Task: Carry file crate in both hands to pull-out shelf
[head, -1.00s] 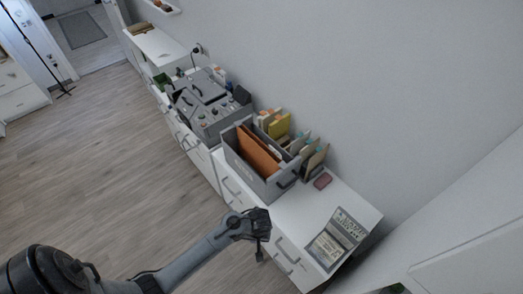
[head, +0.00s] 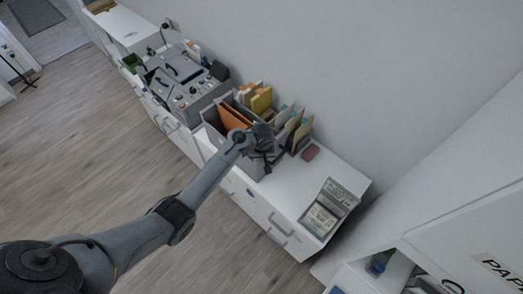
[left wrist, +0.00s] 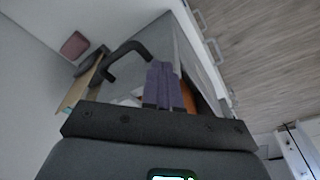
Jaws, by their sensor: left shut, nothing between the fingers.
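The grey file crate (head: 213,123) stands on the white desk top and holds orange folders (head: 233,117). My left gripper (head: 272,154) is at the crate's near right end and hides part of it. In the left wrist view, the gripper's fingers (left wrist: 163,88) are shut with nothing between them. The crate's dark handle (left wrist: 124,58) shows just beyond the fingers, and its grey wall (left wrist: 172,38) is behind. I cannot tell whether the fingers touch the crate. My right gripper is not in view. I cannot identify the pull-out shelf for certain.
A grey machine with knobs (head: 187,84) stands left of the crate. Upright folders (head: 262,100) line the wall behind it. A white cabinet (head: 450,235) is at the right. Desk top between block and booklet is clear.

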